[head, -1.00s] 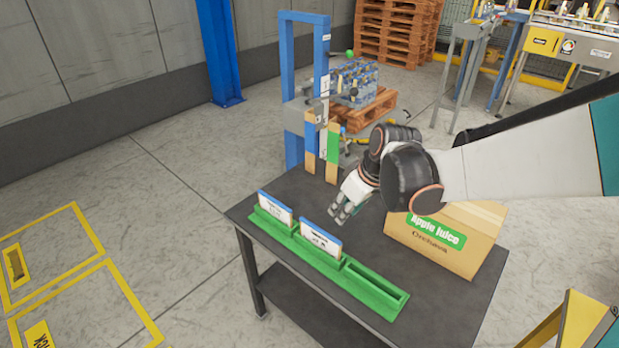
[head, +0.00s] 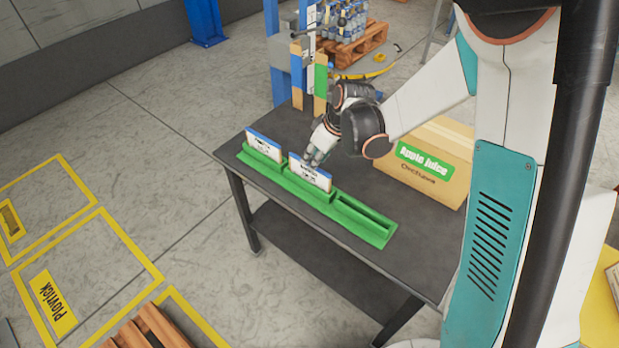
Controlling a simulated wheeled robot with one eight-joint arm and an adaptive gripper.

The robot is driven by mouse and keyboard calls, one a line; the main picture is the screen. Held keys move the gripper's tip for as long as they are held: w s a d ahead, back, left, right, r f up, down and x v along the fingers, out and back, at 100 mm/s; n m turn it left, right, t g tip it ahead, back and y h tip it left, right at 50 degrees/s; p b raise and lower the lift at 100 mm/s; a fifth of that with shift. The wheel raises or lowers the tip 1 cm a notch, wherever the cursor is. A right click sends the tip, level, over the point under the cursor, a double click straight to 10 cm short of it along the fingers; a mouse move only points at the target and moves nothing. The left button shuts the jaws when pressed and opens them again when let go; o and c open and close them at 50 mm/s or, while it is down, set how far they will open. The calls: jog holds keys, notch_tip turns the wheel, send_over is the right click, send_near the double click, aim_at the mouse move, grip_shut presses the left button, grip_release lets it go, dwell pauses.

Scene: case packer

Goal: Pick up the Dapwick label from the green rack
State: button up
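The green rack (head: 352,215) lies along the front edge of the dark table. Two white labels with blue top edges stand upright in it: a left label (head: 264,147) and a middle label (head: 309,174). The rack's right slot is empty. The print on both labels is too small to tell which is the Dapwick label. My gripper (head: 312,160) is above the table, just behind the top edge of the middle label, fingers pointing down toward it. I cannot tell whether it touches the label or how far its fingers are apart.
An Apple Juice carton (head: 427,168) stands on the table (head: 232,165) right of my gripper. A blue frame (head: 272,55) with coloured strips stands at the table's back left. My arm covers the right side of the view. A wooden pallet (head: 152,328) lies on the floor at the front.

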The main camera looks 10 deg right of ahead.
aim_at(310, 176)
jog(key=shift+b+x, duration=1.15)
jog(key=shift+x, duration=1.45)
jog(key=shift+s, duration=0.15)
jog(key=shift+f+b, duration=0.25)
jog(key=shift+b, duration=0.05)
grip_shut()
